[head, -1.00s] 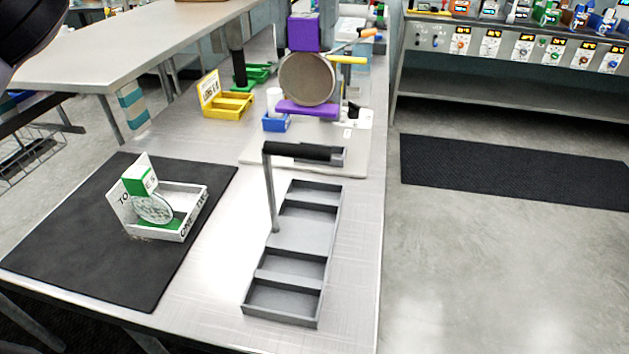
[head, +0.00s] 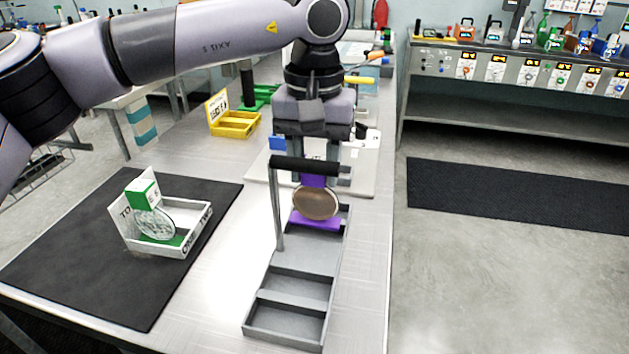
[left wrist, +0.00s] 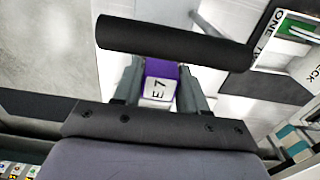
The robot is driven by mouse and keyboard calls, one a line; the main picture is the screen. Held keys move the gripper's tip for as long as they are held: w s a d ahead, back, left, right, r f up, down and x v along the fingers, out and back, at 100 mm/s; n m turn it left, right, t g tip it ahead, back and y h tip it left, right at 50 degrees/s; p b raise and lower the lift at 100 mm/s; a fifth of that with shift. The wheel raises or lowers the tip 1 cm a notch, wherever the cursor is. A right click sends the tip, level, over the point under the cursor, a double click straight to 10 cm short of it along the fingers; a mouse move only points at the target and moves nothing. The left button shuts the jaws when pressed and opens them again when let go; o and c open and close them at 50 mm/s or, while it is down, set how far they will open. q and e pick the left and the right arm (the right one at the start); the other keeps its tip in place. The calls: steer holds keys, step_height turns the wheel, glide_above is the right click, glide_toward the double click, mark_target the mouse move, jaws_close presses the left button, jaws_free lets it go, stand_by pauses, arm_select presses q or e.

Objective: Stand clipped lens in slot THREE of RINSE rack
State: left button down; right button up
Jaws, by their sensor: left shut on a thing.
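The clipped lens is a brownish round disc (head: 316,203) with a purple clip (head: 313,181) above and a purple foot (head: 315,221) below. My left gripper (head: 317,168) is shut on the purple clip, fingers pointing down. The lens hangs upright over the far part of the grey rack (head: 285,338); I cannot tell whether its foot touches the rack. The left wrist view shows the clip's label "E7" (left wrist: 157,88) between the two fingers. The rack's slot labels cannot be read. My right gripper is not in view.
A black handle bar (head: 305,165) on a grey post (head: 277,215) crosses close in front of the gripper. A white tray (head: 195,217) with a green-clipped lens (head: 155,222) stands on a black mat (head: 95,270) at left. The near rack compartments are empty.

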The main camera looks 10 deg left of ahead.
mark_target(314, 183)
arm_select(q)
steer(key=shift+f, duration=1.45)
steer(key=shift+f, duration=0.15)
steer(key=c, duration=0.6)
jaws_free()
step_height(314, 183, up, 12)
steer(key=shift+r+p, duration=0.15)
steer(key=shift+p, duration=0.15)
